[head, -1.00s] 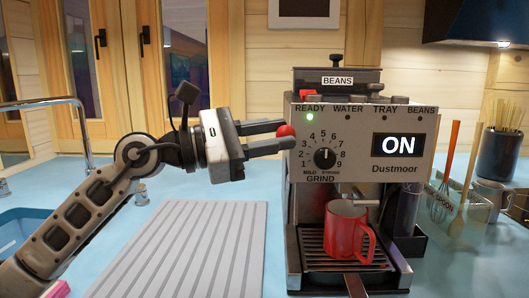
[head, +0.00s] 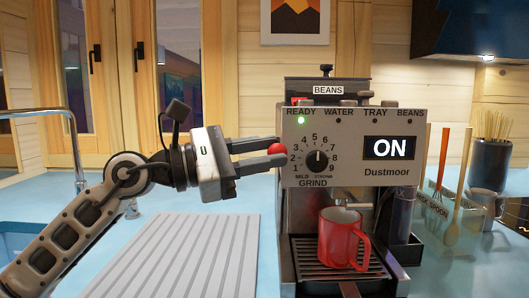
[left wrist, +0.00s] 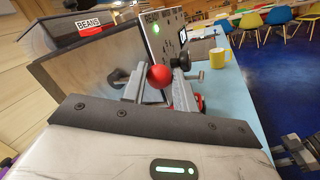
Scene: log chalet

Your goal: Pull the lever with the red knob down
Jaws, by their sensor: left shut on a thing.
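The lever's red knob (head: 277,149) is at the left side of the coffee machine (head: 352,190), beside the front panel and about level with the ON display. My left gripper (head: 276,153) reaches in from the left and is shut on the lever at the knob. In the left wrist view the knob (left wrist: 160,77) shows between the two fingers. The lever's shaft is mostly hidden. A dark gripper-like part at the lower right of the left wrist view looks like my right gripper (left wrist: 298,147); its jaws are not clear.
A red mug (head: 340,240) stands on the machine's drip tray. A ribbed grey mat (head: 185,255) lies on the blue counter in front of my left arm. Utensils (head: 445,195) and a grey mug (head: 487,203) stand at the right. A yellow mug (left wrist: 218,57) shows in the left wrist view.

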